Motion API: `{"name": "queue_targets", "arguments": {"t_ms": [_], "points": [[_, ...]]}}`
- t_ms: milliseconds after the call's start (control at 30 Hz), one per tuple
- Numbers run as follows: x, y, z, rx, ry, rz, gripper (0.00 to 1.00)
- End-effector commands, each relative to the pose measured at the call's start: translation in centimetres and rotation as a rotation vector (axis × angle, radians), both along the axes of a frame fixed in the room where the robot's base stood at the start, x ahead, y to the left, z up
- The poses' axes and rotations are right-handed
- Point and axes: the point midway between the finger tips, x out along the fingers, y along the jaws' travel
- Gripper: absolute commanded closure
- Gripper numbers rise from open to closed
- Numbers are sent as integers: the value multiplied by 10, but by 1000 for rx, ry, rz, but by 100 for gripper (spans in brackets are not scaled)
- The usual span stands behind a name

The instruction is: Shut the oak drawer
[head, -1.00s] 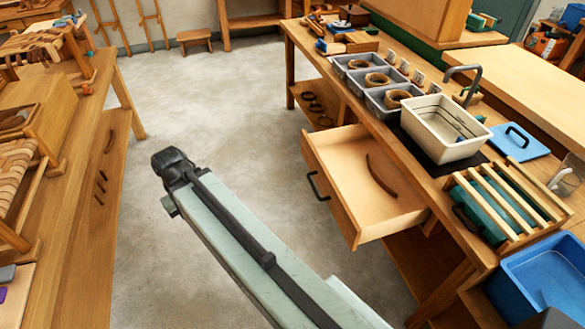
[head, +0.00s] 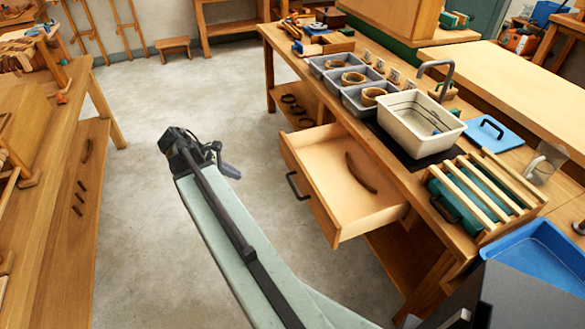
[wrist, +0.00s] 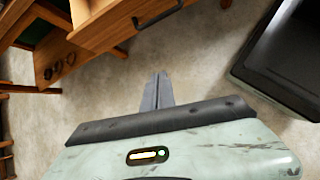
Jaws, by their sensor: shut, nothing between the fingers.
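The oak drawer (head: 318,200) stands pulled out from under the workbench in the head view. A curved brown strip (head: 361,173) lies inside it. Its black handle (head: 298,186) is on the front face, toward my arm. In the wrist view the drawer front (wrist: 118,20) is at the top, with the handle (wrist: 158,14) on it. My gripper (head: 228,170) is left of the drawer front and apart from it, above the floor. In the wrist view my gripper (wrist: 160,76) is shut and empty, its fingertips pointing toward the drawer side.
The workbench (head: 300,75) carries grey bins (head: 365,98), a white basin (head: 420,122), a slatted rack (head: 480,195) and a blue tray (head: 535,250). Another wooden bench (head: 60,220) stands at left. Bare concrete floor (head: 200,95) lies between them.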

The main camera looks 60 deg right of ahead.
Motion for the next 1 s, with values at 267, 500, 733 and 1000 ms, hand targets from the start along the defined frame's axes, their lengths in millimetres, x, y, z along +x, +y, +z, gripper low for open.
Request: {"name": "queue_targets", "arguments": {"t_ms": [267,500,733,1000], "points": [[-50,-82,24,-33,276,118,100],[-59,-93,6,-32,275,116,100],[-80,-122,-31,-31,273,116,100],[-106,-157,-44,-31,273,114,100]]}}
